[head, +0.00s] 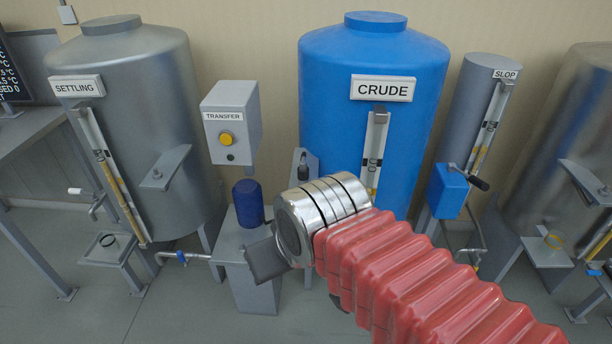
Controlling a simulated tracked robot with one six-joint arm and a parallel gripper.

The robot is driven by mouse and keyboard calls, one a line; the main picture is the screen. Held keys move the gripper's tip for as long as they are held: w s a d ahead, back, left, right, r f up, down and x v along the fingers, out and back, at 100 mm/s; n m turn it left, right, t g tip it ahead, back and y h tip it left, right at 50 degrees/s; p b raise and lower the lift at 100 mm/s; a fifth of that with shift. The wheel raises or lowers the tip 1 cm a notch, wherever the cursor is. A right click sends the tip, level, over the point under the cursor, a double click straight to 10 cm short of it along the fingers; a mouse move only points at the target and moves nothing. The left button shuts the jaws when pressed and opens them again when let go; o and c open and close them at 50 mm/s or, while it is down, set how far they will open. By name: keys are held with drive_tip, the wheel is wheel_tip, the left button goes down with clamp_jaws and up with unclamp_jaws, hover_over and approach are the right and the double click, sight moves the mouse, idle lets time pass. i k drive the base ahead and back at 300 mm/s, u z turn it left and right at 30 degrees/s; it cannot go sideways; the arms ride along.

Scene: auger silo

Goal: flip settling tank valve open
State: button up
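The grey settling tank (140,110) stands at the left with a "SETTLING" sign (77,86). A small lever with a white grip (76,191) sticks out to the left beside a spout (97,207) low on the tank's left side. A blue valve handle (181,257) sits on the pipe (200,256) low at the tank's right. I cannot tell which of these is the named valve or its position. My gripper (262,262) is at the picture's middle, well right of the tank and touching neither handle. Its fingers are mostly hidden behind my wrist.
A transfer box (232,120) with a yellow button and a blue-topped pump (248,203) stand between the settling tank and the blue crude tank (372,70). A small stand (106,247) is below the spout. The slop tank (466,110) is at right. Front-left floor is clear.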

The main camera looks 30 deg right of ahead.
sight(180, 255)
drive_tip(key=z, duration=0.8)
drive_tip(key=i, duration=0.6)
drive_tip(key=u, duration=1.45)
